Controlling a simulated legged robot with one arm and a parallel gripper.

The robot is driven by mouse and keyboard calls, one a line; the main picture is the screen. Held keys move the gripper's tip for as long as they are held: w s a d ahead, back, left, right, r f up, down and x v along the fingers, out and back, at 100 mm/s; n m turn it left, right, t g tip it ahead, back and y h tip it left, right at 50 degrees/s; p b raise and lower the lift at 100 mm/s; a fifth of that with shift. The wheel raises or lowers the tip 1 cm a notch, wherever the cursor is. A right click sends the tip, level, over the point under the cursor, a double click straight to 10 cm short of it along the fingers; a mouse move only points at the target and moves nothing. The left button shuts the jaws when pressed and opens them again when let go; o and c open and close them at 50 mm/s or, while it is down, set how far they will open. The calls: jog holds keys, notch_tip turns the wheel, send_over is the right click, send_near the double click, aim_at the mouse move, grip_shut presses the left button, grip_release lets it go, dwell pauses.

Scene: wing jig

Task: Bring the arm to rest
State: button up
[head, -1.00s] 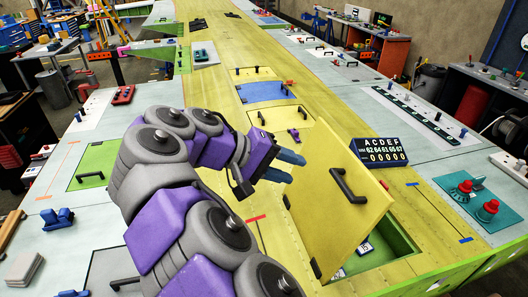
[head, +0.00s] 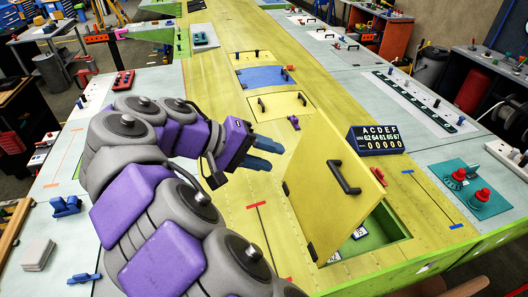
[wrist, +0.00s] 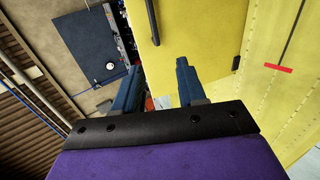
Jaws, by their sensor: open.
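My arm is purple and grey and is bent over the left part of the wing jig. My gripper (head: 262,153) has blue fingers and points right, a little above the yellow wing skin (head: 232,200). In the wrist view my gripper (wrist: 158,85) shows its two fingers apart with nothing between them. The open yellow hatch door (head: 325,200) stands tilted just right of the fingertips, with a gap between in the head view. The door also fills much of the upper wrist view (wrist: 195,35).
The open green-lined compartment (head: 385,230) lies right of the door, with small tags inside. A dark counter block (head: 376,140) stands behind it. A teal panel with red knobs (head: 468,190) is at right. Blue clamps (head: 66,206) sit at left.

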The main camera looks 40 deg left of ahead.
dwell(0.3)
jog(key=w+d+f+m+g+h+b, duration=0.1)
jog(key=w+d+m+g+b, duration=0.1)
jog(key=w+d, duration=0.45)
jog(key=w+d+f+m+g+h+b, duration=0.1)
jog(key=w+d+m, duration=0.15)
jog(key=d, duration=0.75)
jog(key=d+f+m+g+b, duration=0.1)
jog(key=d+f+g+b, duration=0.1)
jog(key=d, duration=0.7)
jog(key=d+f+m+g+b, duration=0.1)
jog(key=d+f+g, duration=0.15)
jog(key=d, duration=0.55)
jog(key=s+d+f+m+g+y+b, duration=0.35)
jog(key=s+d+f, duration=0.6)
jog(key=d, duration=0.35)
jog(key=s+f+m+y+b, duration=0.2)
jog(key=s+f+y+b, duration=0.2)
jog(key=s+f, duration=0.8)
jog(key=shift+s+g, duration=0.35)
jog(key=shift+g, duration=0.05)
jog(key=shift+y, duration=0.25)
